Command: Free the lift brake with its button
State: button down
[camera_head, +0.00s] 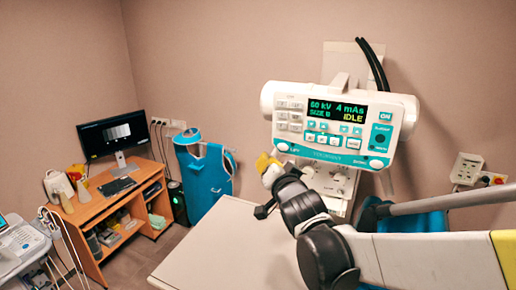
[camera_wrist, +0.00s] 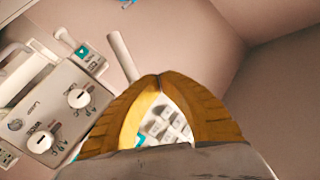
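A keypad (camera_wrist: 172,128) shows through the gap below the tips. A panel with two white knobs (camera_wrist: 79,98) is left of the fingers.
A pale table (camera_head: 225,245) lies below my arm. A wooden desk with a monitor (camera_head: 112,135) and a blue apron on a stand (camera_head: 207,180) are at the left. A white handle (camera_wrist: 122,55) stands beside the fingertips. A wall box (camera_head: 466,168) is at the right.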

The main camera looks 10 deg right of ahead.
aim_at(277, 149)
jog(key=shift+w+d+b, duration=0.15)
jog(key=shift+w+d, duration=0.4)
jog(key=shift+w, duration=0.25)
jog(key=shift+w+d+b, duration=0.15)
jog(key=shift+w+d, duration=0.35)
jog(key=shift+w, duration=0.35)
jog(key=shift+w+d+b, duration=0.15)
jog(key=shift+w+d, duration=0.4)
jog(key=shift+w, duration=0.25)
jog(key=shift+w, duration=0.15)
jog(key=shift+w+d, duration=0.2)
jog(key=shift+w, duration=0.05)
jog(key=shift+w+d+b, duration=0.25)
jog(key=shift+w+b, duration=0.05)
jog(key=shift+s+a, duration=0.1)
dwell(0.5)
jog(key=shift+s+a, duration=0.4)
jog(key=shift+s, duration=0.2)
jog(key=s+a, duration=0.1)
jog(key=s, duration=0.1)
jog(key=s+a, duration=0.1)
jog(key=s, duration=0.1)
jog(key=shift+s+a, duration=0.1)
jog(key=shift+a, duration=0.2)
